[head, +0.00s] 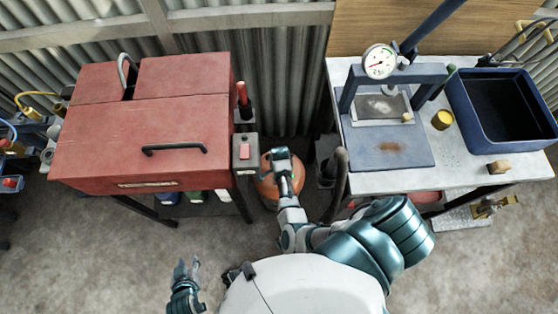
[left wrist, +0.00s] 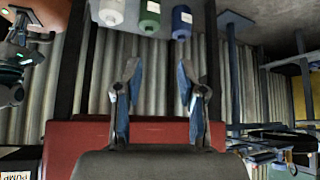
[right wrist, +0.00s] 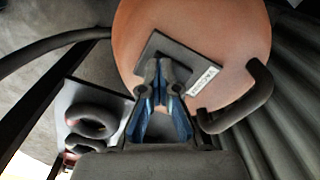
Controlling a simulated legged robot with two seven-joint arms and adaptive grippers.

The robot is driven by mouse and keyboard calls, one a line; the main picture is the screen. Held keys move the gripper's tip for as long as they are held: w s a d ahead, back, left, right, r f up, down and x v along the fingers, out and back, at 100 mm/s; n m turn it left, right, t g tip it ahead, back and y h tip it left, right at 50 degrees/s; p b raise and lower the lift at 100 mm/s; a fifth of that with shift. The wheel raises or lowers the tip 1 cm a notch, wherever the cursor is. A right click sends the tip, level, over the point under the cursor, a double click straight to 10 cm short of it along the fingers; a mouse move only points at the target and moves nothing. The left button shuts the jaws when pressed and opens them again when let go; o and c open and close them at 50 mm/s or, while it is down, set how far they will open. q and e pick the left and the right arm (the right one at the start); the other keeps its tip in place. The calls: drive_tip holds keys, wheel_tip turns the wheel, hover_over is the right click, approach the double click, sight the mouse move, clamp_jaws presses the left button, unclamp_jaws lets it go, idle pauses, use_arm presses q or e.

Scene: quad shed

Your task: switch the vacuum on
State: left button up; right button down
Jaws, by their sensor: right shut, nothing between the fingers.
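The vacuum is an orange, round-topped body (head: 266,190) on the floor between the red cabinet and the workbench. It fills the upper part of the right wrist view (right wrist: 215,40), where a dark plate (right wrist: 192,50) with a white "VACUUM" label lies on it. My right gripper (right wrist: 163,66) is shut and empty, its fingertips over the plate. They cover part of the plate, so I cannot see a switch there or tell whether they touch. In the head view the right gripper (head: 279,155) is above the vacuum. My left gripper (head: 184,270) is open and empty, low in front of the cabinet.
A red cabinet (head: 180,120) with a black handle stands at left. A grey box with a red button (head: 245,152) is at its right side. A workbench (head: 455,150) at right holds a gauge press (head: 390,145) and a blue tray (head: 520,128). A dark hose curves beside the vacuum.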

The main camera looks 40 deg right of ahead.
drive_tip(key=shift+s+f, duration=0.1)
drive_tip(key=shift+r+p, duration=1.25)
use_arm(q)
drive_tip(key=s+a+f+g, duration=0.1)
drive_tip(key=s+a+g, duration=0.1)
drive_tip(key=s+g, duration=0.35)
use_arm(e)
drive_tip(key=shift+r, duration=0.25)
drive_tip(key=shift+r+p, duration=1)
drive_tip(key=shift+p, duration=0.25)
drive_tip(key=shift+r+p, duration=0.6)
use_arm(q)
wheel_tip(320, 180, down, 11)
drive_tip(key=s+y, duration=0.1)
drive_tip(key=s, duration=0.1)
drive_tip(key=shift+s+a+p, duration=0.3)
drive_tip(key=shift+s+p, duration=0.05)
drive_tip(key=shift+p, duration=0.1)
use_arm(e)
drive_tip(key=shift+r, duration=0.45)
